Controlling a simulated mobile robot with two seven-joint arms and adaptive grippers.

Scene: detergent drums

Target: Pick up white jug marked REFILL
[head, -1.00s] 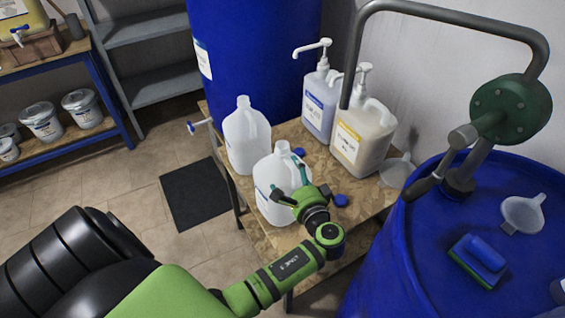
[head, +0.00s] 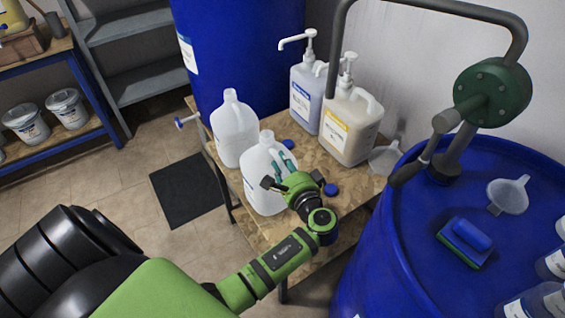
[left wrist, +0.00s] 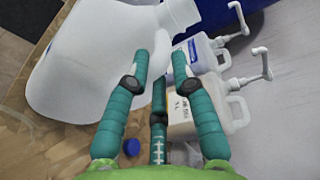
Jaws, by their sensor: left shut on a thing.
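Two white translucent jugs stand on the wooden table. The nearer jug (head: 258,185) is beside my left gripper (head: 281,168), which reaches its handle side from the front right. It also fills the upper left of the left wrist view (left wrist: 75,65). There the teal fingers of my left gripper (left wrist: 158,75) are around its handle area, and I take them as shut on the jug. The farther jug (head: 233,132) stands just behind it. I cannot read the word REFILL on either jug. My right gripper is not in view.
Two pump bottles (head: 350,128) stand behind the jugs, with a funnel (head: 386,158) to their right. Blue caps (head: 331,189) lie on the table. A blue drum (head: 245,50) stands behind; another drum (head: 405,250) with a hand pump (head: 493,90) is at right.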

